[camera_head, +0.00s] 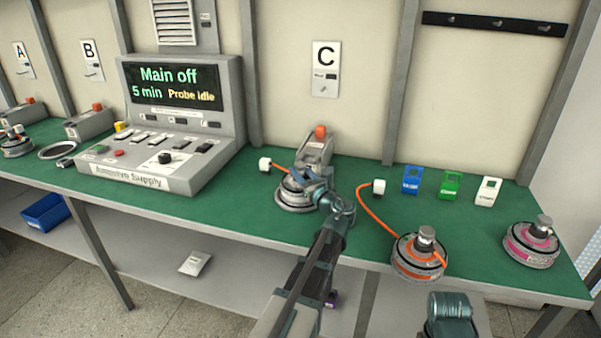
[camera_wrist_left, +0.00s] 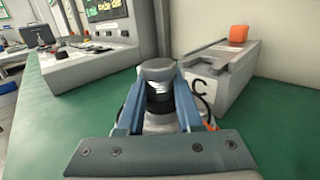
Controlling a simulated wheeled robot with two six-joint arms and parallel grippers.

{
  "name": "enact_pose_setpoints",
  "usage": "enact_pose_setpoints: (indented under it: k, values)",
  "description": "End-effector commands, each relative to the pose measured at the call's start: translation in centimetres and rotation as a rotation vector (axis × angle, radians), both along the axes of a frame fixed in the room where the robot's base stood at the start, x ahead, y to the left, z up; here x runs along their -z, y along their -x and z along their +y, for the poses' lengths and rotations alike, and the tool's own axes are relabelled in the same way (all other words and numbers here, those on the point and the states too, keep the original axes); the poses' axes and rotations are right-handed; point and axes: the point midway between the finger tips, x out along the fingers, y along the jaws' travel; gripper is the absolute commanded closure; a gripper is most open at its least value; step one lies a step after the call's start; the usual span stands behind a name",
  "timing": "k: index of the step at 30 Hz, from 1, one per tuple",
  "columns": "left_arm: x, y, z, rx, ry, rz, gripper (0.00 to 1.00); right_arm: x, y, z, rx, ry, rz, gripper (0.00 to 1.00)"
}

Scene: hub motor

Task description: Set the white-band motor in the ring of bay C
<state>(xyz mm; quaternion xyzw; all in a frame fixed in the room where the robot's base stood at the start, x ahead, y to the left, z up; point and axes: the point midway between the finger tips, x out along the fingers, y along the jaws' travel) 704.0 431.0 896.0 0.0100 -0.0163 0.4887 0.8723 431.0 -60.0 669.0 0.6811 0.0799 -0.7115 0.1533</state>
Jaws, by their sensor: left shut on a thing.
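A motor with a pale band (camera_head: 296,200) sits low at bay C, below the C sign (camera_head: 325,70). My left gripper (camera_head: 318,188) is shut on the grey post (camera_wrist_left: 158,70) at its top; the blue fingers flank the post in the left wrist view. Arm and fingers hide part of the motor. The ring of bay C is hidden, so I cannot tell whether the motor is seated in it. An orange cable with a white plug (camera_head: 265,163) lies beside the motor.
The bay C block (camera_head: 314,150) with its orange button stands right behind the motor. The supply console (camera_head: 165,125) is at left. An orange-banded motor (camera_head: 419,262) and a pink-banded motor (camera_head: 530,246) stand at right. Blue, green and white tags (camera_head: 450,184) stand behind them.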

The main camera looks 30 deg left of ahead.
Motion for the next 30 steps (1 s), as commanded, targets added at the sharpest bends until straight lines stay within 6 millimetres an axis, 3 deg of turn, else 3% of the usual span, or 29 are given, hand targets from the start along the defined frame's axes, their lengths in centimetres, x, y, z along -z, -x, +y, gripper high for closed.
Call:
enact_pose_setpoints:
  k: [9,10,15,25,30]
  values:
    - [0.5,0.0,0.0,0.0,-0.004,0.001,1.0,0.5,0.0,0.0,0.0,0.0,0.0,0.5]
    - [0.4,0.0,0.0,0.0,-0.004,0.001,0.62,0.5,0.0,0.0,0.0,0.0,0.0,0.5]
    - [0.4,0.0,0.0,-0.001,-0.004,0.001,0.31,0.4,0.0,0.0,0.0,0.0,0.0,0.5]
    - [0.6,0.1,-0.1,0.0,0.003,-0.001,0.3,0.5,0.0,0.0,0.0,0.0,0.0,0.5]
    - [0.6,1.0,-1.5,0.003,0.001,0.0,0.3,0.6,0.0,0.0,0.0,0.0,0.0,0.5]
